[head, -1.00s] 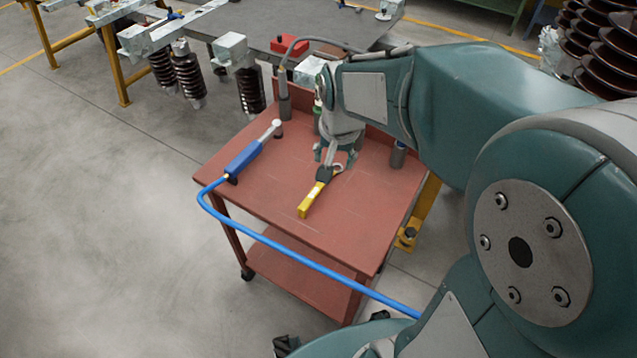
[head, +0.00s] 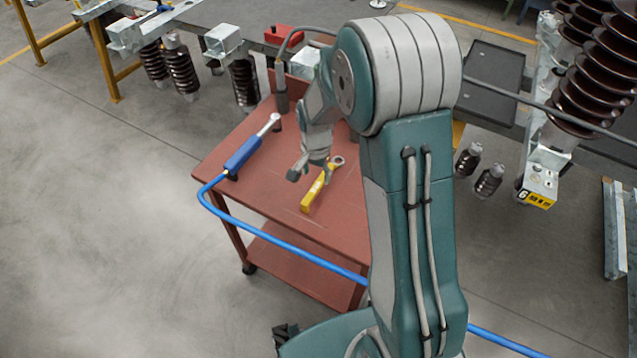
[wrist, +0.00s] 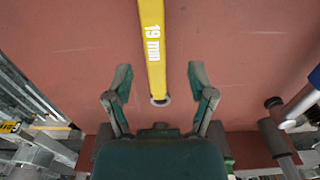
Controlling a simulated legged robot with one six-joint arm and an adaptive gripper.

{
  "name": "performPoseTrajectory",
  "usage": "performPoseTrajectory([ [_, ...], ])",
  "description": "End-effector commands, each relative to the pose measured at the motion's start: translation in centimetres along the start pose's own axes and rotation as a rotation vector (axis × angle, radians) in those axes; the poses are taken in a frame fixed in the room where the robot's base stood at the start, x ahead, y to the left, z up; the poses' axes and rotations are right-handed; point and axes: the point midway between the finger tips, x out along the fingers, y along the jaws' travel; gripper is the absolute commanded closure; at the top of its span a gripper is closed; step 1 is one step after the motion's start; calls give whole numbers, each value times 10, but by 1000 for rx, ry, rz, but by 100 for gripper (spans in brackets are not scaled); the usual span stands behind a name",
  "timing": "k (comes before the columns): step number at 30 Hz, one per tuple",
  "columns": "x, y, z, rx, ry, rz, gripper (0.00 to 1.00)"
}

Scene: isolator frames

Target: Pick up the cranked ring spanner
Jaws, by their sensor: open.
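The ring spanner (head: 313,193) lies on the red trolley top, with a yellow handle and a grey ring end (head: 338,161) towards the back. In the wrist view its yellow handle (wrist: 153,45), marked "19 mm", runs from the top edge down to a small grey end. My gripper (head: 311,175) is open and empty above the trolley, close to the spanner. In the wrist view the fingers of my gripper (wrist: 160,80) stand apart on either side of the spanner's lower end, not touching it. The height gap is hard to judge.
A blue-handled tool (head: 243,155) lies at the left of the trolley top (head: 262,190). A grey cylinder (head: 282,102) stands at its back left corner. A blue hose (head: 290,249) passes in front. A grey bench (head: 350,20) with hanging brown insulators (head: 245,83) stands behind.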

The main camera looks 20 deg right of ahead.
Motion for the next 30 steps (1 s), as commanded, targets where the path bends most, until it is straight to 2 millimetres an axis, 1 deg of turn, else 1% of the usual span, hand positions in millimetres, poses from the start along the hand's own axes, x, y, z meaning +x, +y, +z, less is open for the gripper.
performPoseTrajectory([
  [6,31,3,-9,2,-5,3,29],
  [9,44,3,-8,1,-3,3,29],
  [12,50,2,-8,1,-1,1,29],
  [18,51,2,-8,0,0,0,29],
  [19,51,2,-8,0,0,0,33],
  [20,51,2,-8,0,0,0,46],
  [21,51,2,-8,0,-1,0,64],
  [23,51,2,-8,0,-1,0,91],
  [24,51,2,-8,0,0,0,100],
  [30,51,2,-8,0,-1,1,100],
])
